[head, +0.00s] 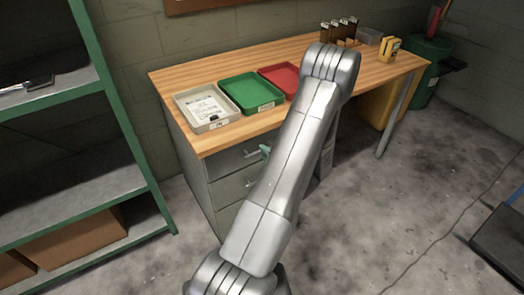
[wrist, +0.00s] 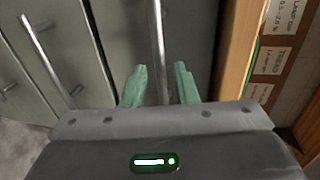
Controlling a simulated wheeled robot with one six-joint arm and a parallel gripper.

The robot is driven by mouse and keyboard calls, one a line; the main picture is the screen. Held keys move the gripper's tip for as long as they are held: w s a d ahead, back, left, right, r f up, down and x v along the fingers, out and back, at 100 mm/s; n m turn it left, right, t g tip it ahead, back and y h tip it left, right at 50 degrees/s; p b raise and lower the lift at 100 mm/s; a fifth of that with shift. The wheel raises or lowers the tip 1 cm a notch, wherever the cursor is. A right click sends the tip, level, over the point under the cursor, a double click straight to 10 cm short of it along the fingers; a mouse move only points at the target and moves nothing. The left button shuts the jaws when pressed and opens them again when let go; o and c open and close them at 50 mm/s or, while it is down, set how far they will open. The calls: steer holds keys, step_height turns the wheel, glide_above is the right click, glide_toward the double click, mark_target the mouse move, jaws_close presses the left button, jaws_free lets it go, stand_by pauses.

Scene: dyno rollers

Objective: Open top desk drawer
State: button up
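The wooden desk (head: 225,138) has a stack of grey drawers under its left end. The top drawer (head: 228,163) looks closed; its front also shows in the wrist view (wrist: 120,35), where the picture is turned sideways. Its silver bar handle (wrist: 159,45) runs down the picture between my two green fingers. My gripper (wrist: 160,85) is open, with a gap on each side of the bar. I cannot tell how deep the bar sits between the fingers. In the head view a green fingertip (head: 265,151) shows at the top drawer's front; my arm hides the rest.
A lower drawer's handle (wrist: 45,50) is left of my fingers in the wrist view. White (head: 205,108), green (head: 250,90) and red (head: 280,79) trays stand on the desk. A green-framed shelf (head: 125,115) stands left. The floor (head: 400,225) right of my arm is mostly clear.

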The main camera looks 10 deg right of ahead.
steer(key=shift+x, duration=1.25)
jaws_close()
steer(key=f+b+v, duration=0.2)
steer(key=b+v, duration=0.2)
steer(key=v, duration=0.8)
steer(key=s+f+b+v, duration=0.1)
steer(key=f+b+v, duration=0.2)
steer(key=v, duration=1)
steer(key=f+b+v, duration=0.2)
steer(key=b+v, duration=0.4)
steer(key=v, duration=0.6)
steer(key=shift+s+d, duration=0.35)
steer(key=shift+s, duration=0.15)
